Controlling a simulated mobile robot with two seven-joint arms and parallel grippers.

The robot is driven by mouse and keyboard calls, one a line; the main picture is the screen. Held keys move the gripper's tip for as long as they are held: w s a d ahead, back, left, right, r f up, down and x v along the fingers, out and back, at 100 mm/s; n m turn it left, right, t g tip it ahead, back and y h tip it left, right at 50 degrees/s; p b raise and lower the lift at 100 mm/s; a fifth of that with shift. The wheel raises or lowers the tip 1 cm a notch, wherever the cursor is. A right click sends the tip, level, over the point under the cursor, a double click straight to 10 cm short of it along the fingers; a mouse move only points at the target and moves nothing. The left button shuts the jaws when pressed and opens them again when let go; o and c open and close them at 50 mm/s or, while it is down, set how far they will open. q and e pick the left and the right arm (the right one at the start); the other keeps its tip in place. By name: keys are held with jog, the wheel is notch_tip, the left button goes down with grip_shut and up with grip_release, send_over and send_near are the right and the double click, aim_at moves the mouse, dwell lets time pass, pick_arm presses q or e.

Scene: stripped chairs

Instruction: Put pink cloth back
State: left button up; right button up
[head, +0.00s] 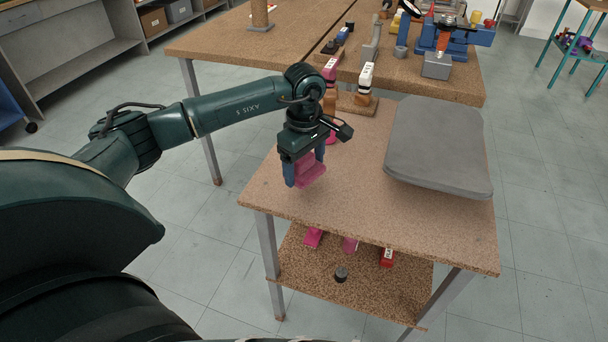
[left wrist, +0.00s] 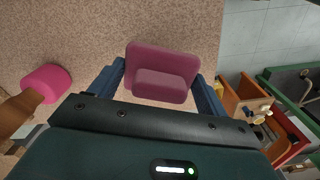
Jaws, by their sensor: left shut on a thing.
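The folded pink cloth (head: 311,170) is in my left gripper (head: 305,172), above the near left part of the cork-topped table (head: 350,208). In the left wrist view the cloth (left wrist: 160,75) sits between the two blue fingers of my left gripper (left wrist: 160,82). It looks like a folded pad with a smaller raised layer. Whether it touches the table is hard to tell. My right gripper is not in view.
A grey cushion (head: 437,140) covers the table's right side. Bottles (head: 366,78) stand on a wooden block (head: 357,104) behind my gripper. The lower shelf (head: 320,271) holds pink and red items. A blue machine (head: 440,42) stands farther back. The table's front left is clear.

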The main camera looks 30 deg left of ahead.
aim_at(304, 176)
pick_arm(q)
jog(key=shift+f, duration=1.7)
jog(key=shift+f, duration=0.2)
jog(key=o, duration=1)
jog(key=shift+c, duration=0.2)
jog(key=shift+r, duration=0.15)
